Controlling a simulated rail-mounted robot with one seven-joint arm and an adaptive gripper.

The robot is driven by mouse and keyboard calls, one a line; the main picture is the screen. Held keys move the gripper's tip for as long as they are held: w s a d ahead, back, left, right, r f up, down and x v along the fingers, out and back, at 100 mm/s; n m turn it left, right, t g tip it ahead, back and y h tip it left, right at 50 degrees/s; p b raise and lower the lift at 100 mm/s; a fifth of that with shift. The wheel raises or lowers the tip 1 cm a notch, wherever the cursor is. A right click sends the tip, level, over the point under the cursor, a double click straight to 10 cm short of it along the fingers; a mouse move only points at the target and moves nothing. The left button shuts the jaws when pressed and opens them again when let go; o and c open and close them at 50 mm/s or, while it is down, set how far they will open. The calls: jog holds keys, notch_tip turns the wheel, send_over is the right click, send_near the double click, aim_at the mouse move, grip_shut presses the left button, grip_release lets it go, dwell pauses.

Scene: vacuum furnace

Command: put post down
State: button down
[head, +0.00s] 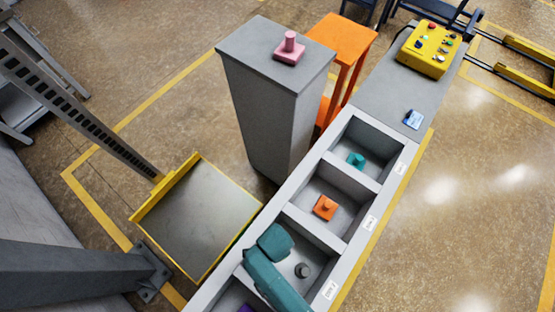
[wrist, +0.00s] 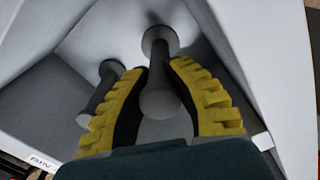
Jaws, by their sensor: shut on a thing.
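My gripper (wrist: 155,70) is shut on a dark grey post (wrist: 158,75), with a yellow, black-padded finger on each side. The held post has a round knob at the near end and a disc at the far end. It is inside a grey bin; I cannot tell whether it touches the floor. A second grey post (wrist: 100,95) stands left of the fingers in the wrist view, apart from the held one. In the head view one grey post (head: 302,270) shows in that bin beside my teal wrist; my fingers and the held post are hidden there.
The bin walls (wrist: 245,50) rise close around my gripper. Other bins in the row hold an orange piece (head: 325,207), a teal piece (head: 356,160) and a purple piece (head: 246,308). A pink piece (head: 290,48) stands on a tall grey pedestal (head: 265,95). A yellow-edged tray (head: 195,220) is empty.

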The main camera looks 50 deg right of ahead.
jog(key=shift+w+f+b, duration=0.1)
jog(key=shift+f+b, duration=0.35)
jog(key=shift+f, duration=1.75)
jog(key=c, duration=1)
grip_release()
jog(key=shift+f, duration=0.15)
